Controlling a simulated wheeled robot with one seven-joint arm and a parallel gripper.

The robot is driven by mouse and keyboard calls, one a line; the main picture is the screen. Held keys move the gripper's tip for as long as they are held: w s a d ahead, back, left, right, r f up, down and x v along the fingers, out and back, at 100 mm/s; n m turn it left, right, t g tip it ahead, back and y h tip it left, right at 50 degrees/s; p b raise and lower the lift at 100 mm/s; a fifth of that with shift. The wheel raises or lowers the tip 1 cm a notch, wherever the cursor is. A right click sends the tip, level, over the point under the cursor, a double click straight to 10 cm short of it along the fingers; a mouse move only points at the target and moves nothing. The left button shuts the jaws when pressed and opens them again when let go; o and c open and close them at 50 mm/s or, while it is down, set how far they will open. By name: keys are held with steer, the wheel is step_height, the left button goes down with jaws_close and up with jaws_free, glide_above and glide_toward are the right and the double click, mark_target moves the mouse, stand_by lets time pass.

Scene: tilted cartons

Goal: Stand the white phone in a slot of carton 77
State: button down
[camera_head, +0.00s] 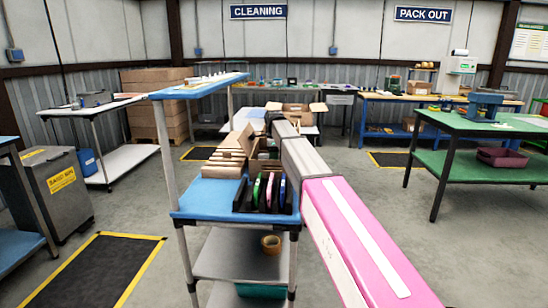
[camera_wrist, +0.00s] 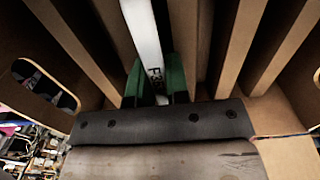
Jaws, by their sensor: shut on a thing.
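The white phone (camera_wrist: 148,40) is in my gripper (camera_wrist: 156,82), between its two green fingertips, in the wrist view. Part of a dark label shows on its narrow face near the fingertips. The phone lies between brown cardboard dividers (camera_wrist: 233,55) of a carton, and its far end runs out of the top of the view. I cannot tell whether it touches the slot floor. In the head view a tilted cardboard carton (camera_head: 229,152) stands on the blue cart top; my arm hides part of it and my gripper. No carton number is readable.
A black rack (camera_head: 262,208) with several upright coloured devices stands at the near end of the cart's blue top (camera_head: 205,197). The carton wall (camera_wrist: 30,60) with a hand hole is close on the left in the wrist view. A tape roll (camera_head: 271,244) lies on the shelf below.

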steer(key=c, duration=1)
jaws_free()
step_height(320, 180, up, 11)
steer(key=shift+f, duration=0.1)
steer(key=shift+r, duration=3.5)
